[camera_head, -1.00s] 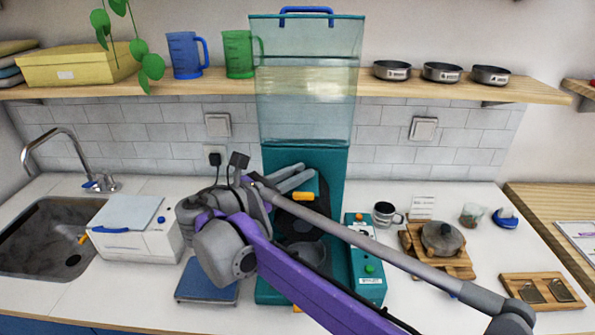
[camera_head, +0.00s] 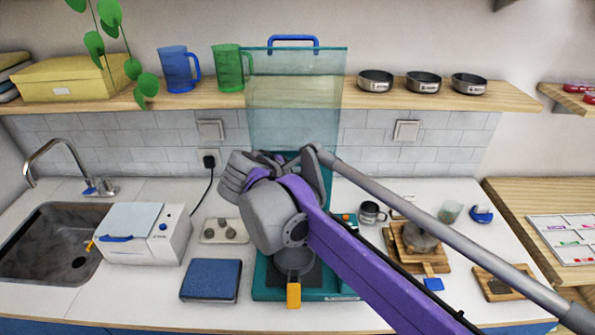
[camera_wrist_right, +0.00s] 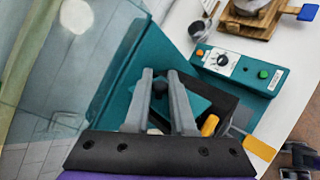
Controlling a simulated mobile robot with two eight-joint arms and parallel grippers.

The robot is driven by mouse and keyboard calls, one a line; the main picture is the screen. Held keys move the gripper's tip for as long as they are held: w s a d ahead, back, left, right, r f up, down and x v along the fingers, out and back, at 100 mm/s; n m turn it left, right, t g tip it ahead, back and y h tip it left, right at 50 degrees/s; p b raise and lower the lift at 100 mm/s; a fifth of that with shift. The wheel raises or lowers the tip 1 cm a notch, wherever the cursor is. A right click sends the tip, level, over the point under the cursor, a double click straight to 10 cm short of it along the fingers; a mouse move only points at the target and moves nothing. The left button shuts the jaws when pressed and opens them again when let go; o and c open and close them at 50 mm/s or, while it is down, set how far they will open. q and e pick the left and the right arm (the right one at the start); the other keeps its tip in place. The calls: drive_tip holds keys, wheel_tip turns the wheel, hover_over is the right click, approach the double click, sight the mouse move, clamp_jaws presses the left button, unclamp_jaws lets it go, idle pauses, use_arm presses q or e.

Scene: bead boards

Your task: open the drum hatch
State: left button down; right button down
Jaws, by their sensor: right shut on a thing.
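In the right wrist view my right gripper (camera_wrist_right: 160,76) is shut on a small dark knob (camera_wrist_right: 160,89) in front of a teal panel (camera_wrist_right: 188,97) on the machine. I take this panel for the hatch, and it looks closed against the dark front. An orange handle (camera_wrist_right: 210,125) sticks out beside the fingers. My left gripper is not in view.
A grey pan (camera_head: 294,262) with an orange handle sits at the machine's foot. A teal control box (camera_wrist_right: 238,70) stands beside the machine. A blue scale (camera_head: 211,280) and white box (camera_head: 145,240) are at the left. A wooden shelf (camera_head: 215,97) crosses above.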

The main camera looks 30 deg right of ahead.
drive_tip(key=shift+s+d+r+m+t+y, duration=0.2)
drive_tip(key=shift+s+d+m+t+y, duration=0.1)
drive_tip(key=shift+d+m+y, duration=0.3)
drive_tip(key=shift+s+d+m+t+y+p, duration=0.2)
drive_tip(key=shift+m+t+y+p, duration=0.1)
drive_tip(key=shift+y, duration=0.4)
drive_tip(key=m+y, duration=0.1)
drive_tip(key=s+d+t+y, duration=0.1)
drive_tip(key=y, duration=0.1)
drive_tip(key=shift+d+f+m+t, duration=0.25)
drive_tip(key=shift+f+m+t, duration=0.05)
drive_tip(key=shift+f+m, duration=0.1)
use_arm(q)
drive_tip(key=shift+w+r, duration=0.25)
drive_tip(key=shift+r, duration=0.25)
use_arm(e)
drive_tip(key=shift+s+d+f+m+t+y, duration=0.1)
drive_tip(key=shift+d+f+m+t+y, duration=0.1)
drive_tip(key=shift+m+t+y, duration=0.25)
drive_tip(key=shift+s+d+f+m+t+y, duration=0.15)
drive_tip(key=shift+d+t+y, duration=0.1)
drive_tip(key=shift+y, duration=0.3)
drive_tip(key=shift+a+f, duration=0.1)
drive_tip(key=c, duration=1.1)
unclamp_jaws()
